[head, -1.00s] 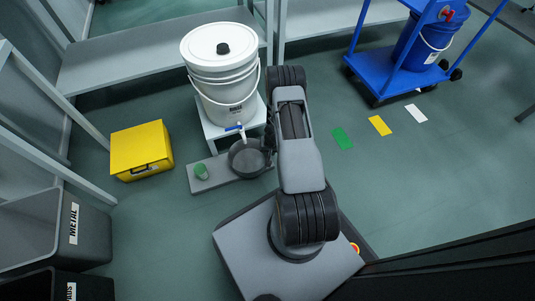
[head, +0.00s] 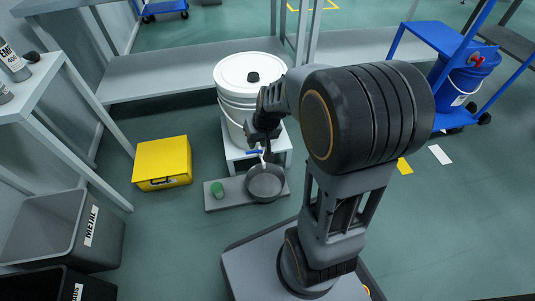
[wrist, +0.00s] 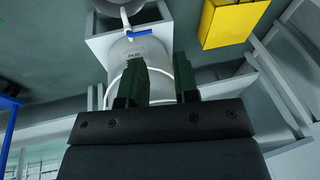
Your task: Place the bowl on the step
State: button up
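The dark grey bowl (head: 265,184) sits upright on the right part of the low grey step (head: 227,194), below the bucket's tap. A part of the bowl also shows at the top edge of the wrist view (wrist: 117,4). My gripper (head: 258,148) is above and behind the bowl in the head view, close to the white bucket's front. In the wrist view my two dark green fingers (wrist: 162,75) are apart with nothing between them. The bucket's wall shows behind them. The fingertips are hard to make out in the head view.
The lidded white bucket (head: 246,78) stands on a white stand (head: 235,153) with a blue-handled tap (head: 256,152). A yellow case (head: 162,164) lies left. Open floor lies in front of the step.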

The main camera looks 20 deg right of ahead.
jog(key=s+a+r+n+h, duration=0.1)
jog(key=s+r+h, duration=0.1)
jog(key=s+r, duration=0.5)
jog(key=s, duration=0.4)
jog(key=shift+a, duration=0.4)
jog(key=shift+r, duration=0.15)
